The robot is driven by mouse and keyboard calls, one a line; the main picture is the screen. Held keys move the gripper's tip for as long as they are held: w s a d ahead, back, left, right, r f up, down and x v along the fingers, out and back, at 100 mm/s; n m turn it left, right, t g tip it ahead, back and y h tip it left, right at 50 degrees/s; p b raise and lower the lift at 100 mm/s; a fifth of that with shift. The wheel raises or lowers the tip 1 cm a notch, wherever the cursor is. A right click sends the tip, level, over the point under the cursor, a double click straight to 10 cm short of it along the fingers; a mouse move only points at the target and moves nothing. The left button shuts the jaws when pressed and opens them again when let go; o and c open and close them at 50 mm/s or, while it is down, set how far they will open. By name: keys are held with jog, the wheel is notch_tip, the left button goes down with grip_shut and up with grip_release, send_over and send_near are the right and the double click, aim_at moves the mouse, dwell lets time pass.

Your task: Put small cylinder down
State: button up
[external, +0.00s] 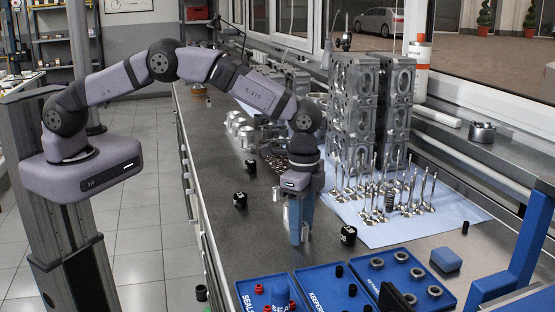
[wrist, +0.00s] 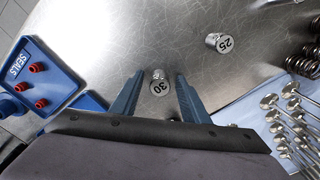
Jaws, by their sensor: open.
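My gripper (external: 300,236) points down over the steel bench, with its blue fingertips at or just above the surface. In the wrist view my gripper (wrist: 159,77) is open, with one finger on each side of a small shiny cylinder marked 30 (wrist: 160,87). Gaps show between the cylinder and both fingers. Whether it rests on the bench is hard to tell. In the external view the fingers mostly hide it. Another small cylinder, marked 25 (wrist: 219,42), stands apart beyond the fingertips.
The blue SEALS tray (wrist: 48,61) is at left in the wrist view and at the front in the external view (external: 246,292). Valves (external: 400,190) stand on a pale blue mat (external: 452,212). A black cylinder (external: 348,235) stands right of my gripper. Bare bench (external: 225,240) lies left.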

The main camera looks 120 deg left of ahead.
notch_tip(320, 180, up, 12)
jog(key=b, duration=0.2)
jog(key=shift+r+b, duration=0.15)
jog(key=shift+b, duration=0.15)
dwell(0.3)
jog(key=s+d+f, duration=0.3)
jog(key=s+d, duration=0.7)
jog(key=s, duration=0.5)
jog(key=s+d+f, duration=0.3)
jog(key=s+d, duration=0.7)
jog(key=s, duration=0.5)
dwell(3.7)
